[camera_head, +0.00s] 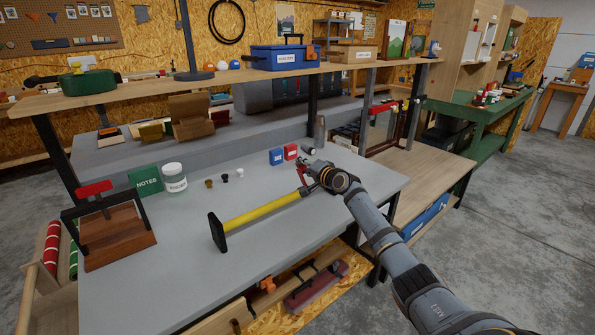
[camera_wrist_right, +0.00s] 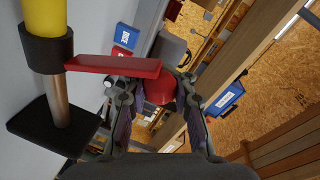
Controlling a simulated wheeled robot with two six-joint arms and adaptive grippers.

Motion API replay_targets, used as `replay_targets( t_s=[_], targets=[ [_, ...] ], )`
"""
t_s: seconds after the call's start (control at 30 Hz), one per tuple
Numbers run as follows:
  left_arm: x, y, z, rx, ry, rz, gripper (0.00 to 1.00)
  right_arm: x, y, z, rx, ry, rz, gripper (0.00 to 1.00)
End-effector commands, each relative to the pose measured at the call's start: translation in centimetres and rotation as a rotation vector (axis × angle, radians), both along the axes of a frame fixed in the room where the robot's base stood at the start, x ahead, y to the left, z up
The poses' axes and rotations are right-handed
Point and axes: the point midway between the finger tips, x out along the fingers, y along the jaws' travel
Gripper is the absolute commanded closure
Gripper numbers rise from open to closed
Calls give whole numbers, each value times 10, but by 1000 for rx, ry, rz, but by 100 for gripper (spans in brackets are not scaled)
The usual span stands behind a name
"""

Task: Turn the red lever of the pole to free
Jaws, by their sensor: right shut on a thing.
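A yellow pole (camera_head: 262,210) lies slantwise over the grey bench top, with a black plate (camera_head: 217,232) at its left end. Its red lever (camera_head: 301,173) is near the right end. In the right wrist view, the yellow pole (camera_wrist_right: 43,18) has a black collar (camera_wrist_right: 42,53), a bare metal rod and another black plate. The red lever (camera_wrist_right: 112,66) reaches from the collar to a round red knob (camera_wrist_right: 160,88). My right gripper (camera_head: 312,180) is shut on the knob end of the lever, with fingers on both sides. My left gripper is not in view.
Blue (camera_head: 276,156) and red (camera_head: 290,152) boxes stand just behind the lever. A green notes box (camera_head: 146,181), a white jar (camera_head: 174,178) and small pieces stand further left. A wooden press (camera_head: 118,236) is at the left edge. The bench front is mostly clear.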

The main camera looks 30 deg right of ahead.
Motion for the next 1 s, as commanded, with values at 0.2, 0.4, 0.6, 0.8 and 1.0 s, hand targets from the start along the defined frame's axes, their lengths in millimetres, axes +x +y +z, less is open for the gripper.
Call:
replay_targets(
  t_s=[0.2, 0.4, 0.6, 0.8, 1.0],
  targets=[
    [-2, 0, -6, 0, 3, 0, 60, 1, -9, 1, 93, 5, -1, 100],
    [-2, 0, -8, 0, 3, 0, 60, 1, -12, 1, 134, 8, -2, 100],
    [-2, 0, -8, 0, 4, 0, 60, 1, -13, 2, 145, 8, -1, 100],
    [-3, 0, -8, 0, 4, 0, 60, 1, -13, 2, 145, 8, -1, 100],
    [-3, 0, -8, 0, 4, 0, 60, 1, -12, 2, 145, 8, -1, 64]
  ],
)
